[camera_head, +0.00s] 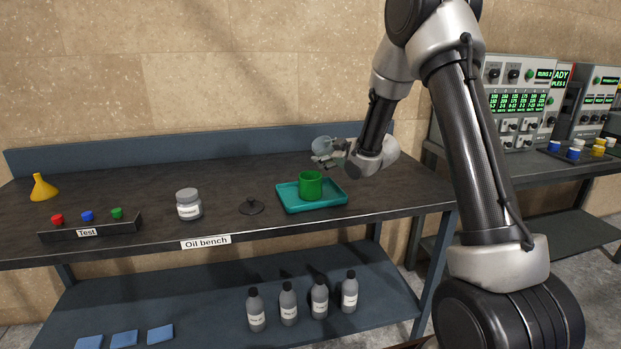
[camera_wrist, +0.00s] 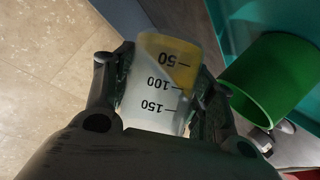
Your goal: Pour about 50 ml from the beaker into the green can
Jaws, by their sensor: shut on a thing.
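The clear beaker (camera_wrist: 158,95) is held between the fingers of my gripper (camera_wrist: 160,112). Its marks 50, 100 and 150 read upside down in the wrist view. Yellow liquid shows around the 50 mark, with a slanted edge across the beaker, so the beaker is tilted. In the head view the beaker (camera_head: 323,144) and my gripper (camera_head: 328,157) are above and slightly right of the green can (camera_head: 311,186). The can stands upright on the teal tray (camera_head: 290,205). It also shows in the wrist view (camera_wrist: 268,85), right of the beaker. I see no stream between them.
The tray lies on the dark oil bench (camera_head: 150,175). Further left are a test rack (camera_head: 90,229) with coloured caps and a yellow funnel (camera_head: 43,188). Several bottles stand on the lower shelf (camera_head: 200,308).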

